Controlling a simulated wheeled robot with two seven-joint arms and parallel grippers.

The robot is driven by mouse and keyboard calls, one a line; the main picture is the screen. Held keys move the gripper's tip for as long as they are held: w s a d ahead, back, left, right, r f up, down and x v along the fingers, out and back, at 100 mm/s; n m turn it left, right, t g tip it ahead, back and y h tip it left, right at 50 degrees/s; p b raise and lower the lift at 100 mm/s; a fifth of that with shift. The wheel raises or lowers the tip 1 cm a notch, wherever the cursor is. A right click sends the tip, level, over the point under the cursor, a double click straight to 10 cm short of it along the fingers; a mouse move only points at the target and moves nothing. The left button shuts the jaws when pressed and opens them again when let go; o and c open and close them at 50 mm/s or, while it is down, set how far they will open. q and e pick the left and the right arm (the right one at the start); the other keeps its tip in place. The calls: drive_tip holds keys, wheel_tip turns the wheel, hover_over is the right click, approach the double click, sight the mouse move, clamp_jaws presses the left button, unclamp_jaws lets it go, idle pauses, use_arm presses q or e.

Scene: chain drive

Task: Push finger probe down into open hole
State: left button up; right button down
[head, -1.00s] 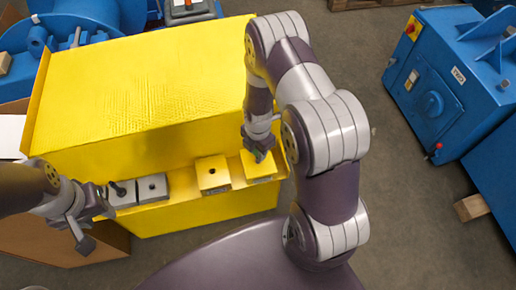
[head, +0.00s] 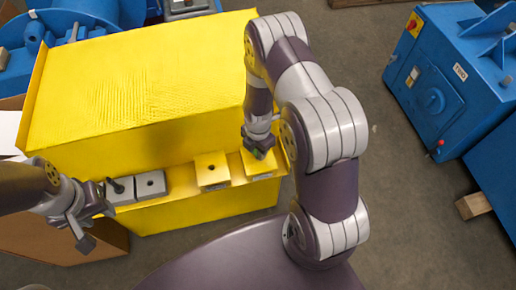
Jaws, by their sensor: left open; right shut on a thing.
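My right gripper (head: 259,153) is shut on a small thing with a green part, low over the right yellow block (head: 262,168). The gripper hides most of this thing, so I cannot tell if its tip is in a hole. The left yellow block (head: 212,179) has an open hole in its top. A dark probe-like piece (head: 117,187) with a round head stands in the left grey block (head: 122,197). The right grey block (head: 151,191) has a small open hole. My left gripper (head: 94,225) is open and empty, in front and to the left of the grey blocks.
The blocks sit in a row on the yellow front ledge (head: 190,205) of a big yellow housing (head: 150,80). A cardboard box (head: 60,240) stands below my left gripper.

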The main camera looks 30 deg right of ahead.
drive_tip(key=shift+f+b, duration=0.35)
drive_tip(key=shift+f, duration=0.2)
drive_tip(key=c, duration=0.8)
unclamp_jaws()
wheel_tip(320, 180, up, 13)
drive_tip(key=shift+f, duration=0.2)
